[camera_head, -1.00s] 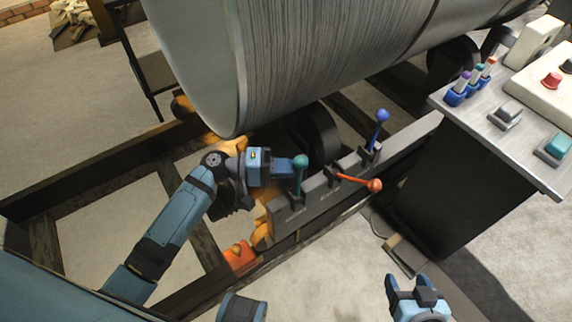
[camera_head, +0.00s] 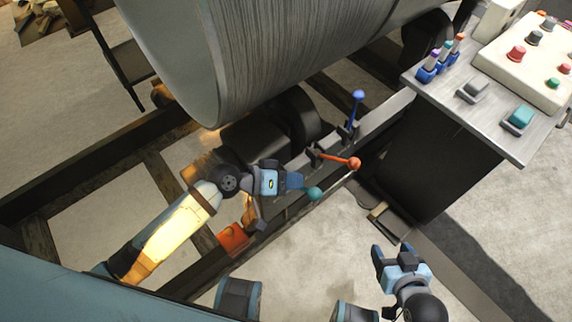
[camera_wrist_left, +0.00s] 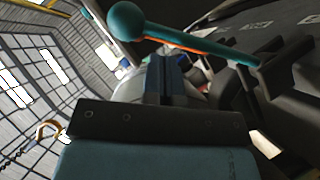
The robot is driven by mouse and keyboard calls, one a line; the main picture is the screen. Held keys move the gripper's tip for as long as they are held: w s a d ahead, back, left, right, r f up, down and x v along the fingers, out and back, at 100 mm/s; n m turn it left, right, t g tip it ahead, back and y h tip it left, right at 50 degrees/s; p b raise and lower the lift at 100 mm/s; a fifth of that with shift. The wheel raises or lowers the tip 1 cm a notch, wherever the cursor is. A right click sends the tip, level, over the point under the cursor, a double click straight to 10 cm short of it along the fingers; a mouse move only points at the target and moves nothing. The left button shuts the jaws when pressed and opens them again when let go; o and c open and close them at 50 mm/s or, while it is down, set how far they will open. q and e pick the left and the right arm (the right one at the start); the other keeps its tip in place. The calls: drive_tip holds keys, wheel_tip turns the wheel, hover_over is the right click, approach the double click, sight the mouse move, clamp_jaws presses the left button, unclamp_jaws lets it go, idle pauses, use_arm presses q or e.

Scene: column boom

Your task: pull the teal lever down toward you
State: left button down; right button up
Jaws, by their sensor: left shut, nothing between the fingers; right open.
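The teal lever's ball knob (camera_head: 314,193) is low at the front edge of the dark rail, and the lever lies tilted toward me. My left gripper (camera_head: 294,181) is shut and empty, right beside the knob in the head view, hiding most of the lever's shaft and its base. In the left wrist view, the teal knob (camera_wrist_left: 125,20) and its shaft cross above the shut left fingers (camera_wrist_left: 165,78); I cannot tell whether they touch. My right gripper (camera_head: 397,254) is open and empty, near the bottom right, away from the levers.
An orange-knobbed lever (camera_head: 354,163) lies tilted down beside the teal one. A blue lever (camera_head: 357,97) stands upright farther along the rail. A large grey drum (camera_head: 270,60) is behind. A control table (camera_head: 440,85) with buttons stands right. Open floor lies in front.

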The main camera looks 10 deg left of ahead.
use_arm(q)
drive_tip(key=shift+s+d+f, duration=0.45)
drive_tip(key=shift+d+f, duration=0.15)
use_arm(e)
drive_tip(key=shift+w+r, duration=0.1)
drive_tip(key=shift+r, duration=0.15)
use_arm(q)
drive_tip(key=shift+s+f, duration=0.1)
drive_tip(key=shift+s, duration=0.05)
drive_tip(key=shift+p, duration=0.35)
use_arm(e)
drive_tip(key=shift+r, duration=0.1)
